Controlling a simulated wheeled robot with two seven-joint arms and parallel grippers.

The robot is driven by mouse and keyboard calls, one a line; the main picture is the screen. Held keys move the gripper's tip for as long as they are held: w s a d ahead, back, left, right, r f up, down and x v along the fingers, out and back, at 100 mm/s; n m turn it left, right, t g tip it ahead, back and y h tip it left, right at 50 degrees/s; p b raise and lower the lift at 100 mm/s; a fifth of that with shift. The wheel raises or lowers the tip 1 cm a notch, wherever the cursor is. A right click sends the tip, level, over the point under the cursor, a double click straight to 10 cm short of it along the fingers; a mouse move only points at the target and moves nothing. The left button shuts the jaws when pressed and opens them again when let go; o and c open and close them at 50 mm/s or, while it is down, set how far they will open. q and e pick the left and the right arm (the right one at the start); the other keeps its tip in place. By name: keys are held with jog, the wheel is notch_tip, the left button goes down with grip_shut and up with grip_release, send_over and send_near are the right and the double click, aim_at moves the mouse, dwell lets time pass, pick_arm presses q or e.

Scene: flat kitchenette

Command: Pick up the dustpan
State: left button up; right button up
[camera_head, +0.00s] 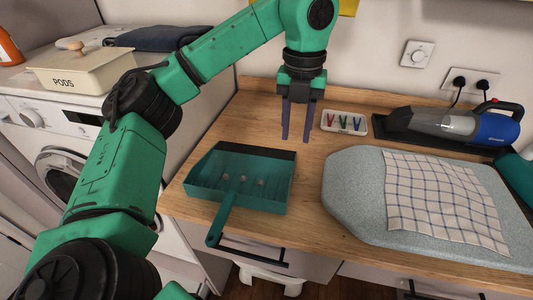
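The teal dustpan (262,182) lies on the wooden counter, with its dark lip toward the back. Its handle (221,220) points toward the front and reaches over the counter's front edge. Several small pale bits show in the pan. My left gripper (296,138) points down behind the dustpan, near its back right corner. Its two purple fingers are apart with nothing between them. I cannot tell its exact height above the counter. My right gripper is not in view.
A small tray of coloured pegs (343,123) stands right of my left gripper. A grey ironing pad (352,190) with a checked cloth (440,195) fills the right side. A handheld vacuum (455,125) lies behind it. A PODS box (85,70) sits on the washer at left.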

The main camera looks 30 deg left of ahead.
pick_arm(q)
jog(key=f, duration=0.4)
jog(key=f+b, duration=0.1)
jog(key=f, duration=0.3)
jog(key=s+f+b, duration=0.1)
jog(key=f, duration=0.4)
jog(key=shift+d, duration=0.2)
jog(key=shift+s+f, duration=0.1)
jog(key=shift+f, duration=0.3)
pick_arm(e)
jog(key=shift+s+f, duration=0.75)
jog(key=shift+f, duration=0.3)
pick_arm(q)
jog(key=c, duration=0.5)
grip_shut()
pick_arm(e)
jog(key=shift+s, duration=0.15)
